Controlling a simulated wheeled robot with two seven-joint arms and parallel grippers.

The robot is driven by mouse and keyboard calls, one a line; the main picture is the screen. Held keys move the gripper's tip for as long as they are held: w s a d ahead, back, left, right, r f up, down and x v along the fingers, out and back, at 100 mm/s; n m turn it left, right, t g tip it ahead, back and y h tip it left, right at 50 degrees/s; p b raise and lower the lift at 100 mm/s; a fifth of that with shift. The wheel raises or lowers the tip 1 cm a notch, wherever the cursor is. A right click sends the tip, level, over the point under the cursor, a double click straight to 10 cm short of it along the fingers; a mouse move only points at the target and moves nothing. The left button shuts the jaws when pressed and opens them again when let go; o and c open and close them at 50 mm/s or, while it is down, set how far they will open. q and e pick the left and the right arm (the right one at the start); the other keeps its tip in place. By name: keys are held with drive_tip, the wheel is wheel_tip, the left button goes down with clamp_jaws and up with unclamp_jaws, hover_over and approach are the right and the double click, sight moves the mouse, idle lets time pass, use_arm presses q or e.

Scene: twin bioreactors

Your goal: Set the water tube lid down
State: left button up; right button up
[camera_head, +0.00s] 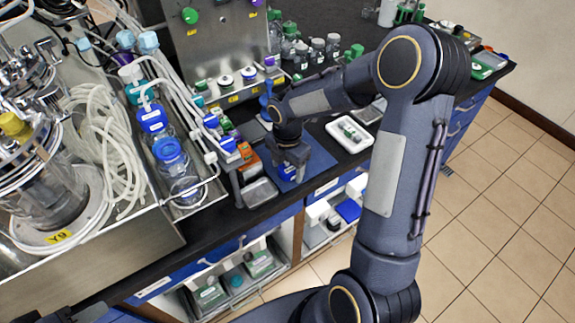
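My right gripper (291,170) points down over a dark blue mat (322,158) near the front edge of the black bench. A small bright blue piece with a pale patch (287,172) shows at its fingertips. It may be the water tube lid, but it is too small to be sure. I cannot tell whether the fingers are shut on it or whether it touches the mat. No water tube can be made out for certain.
A white tray (349,134) with small items lies right of the mat. A grey metal tray (260,192) lies to its left. Blue-capped bottles (176,165) and a tubing-covered bioreactor stand further left. A steel panel (215,45) rises behind.

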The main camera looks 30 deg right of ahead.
sight(287, 168)
drive_tip(key=shift+o, duration=0.2)
drive_tip(key=shift+r, duration=0.4)
wheel_tip(287, 168, up, 11)
drive_tip(key=s+a+r+m+t+y, duration=0.1)
drive_tip(key=s+a+m+t+y, duration=0.1)
drive_tip(key=s+m, duration=0.8)
drive_tip(key=s+a+r+m+t+y, duration=0.1)
drive_tip(key=s+a+r+m+t, duration=0.1)
drive_tip(key=s+m, duration=0.9)
drive_tip(key=a+m+t, duration=0.1)
drive_tip(key=a+m, duration=0.1)
drive_tip(key=shift+m+t+y, duration=0.3)
drive_tip(key=shift+m+y, duration=0.1)
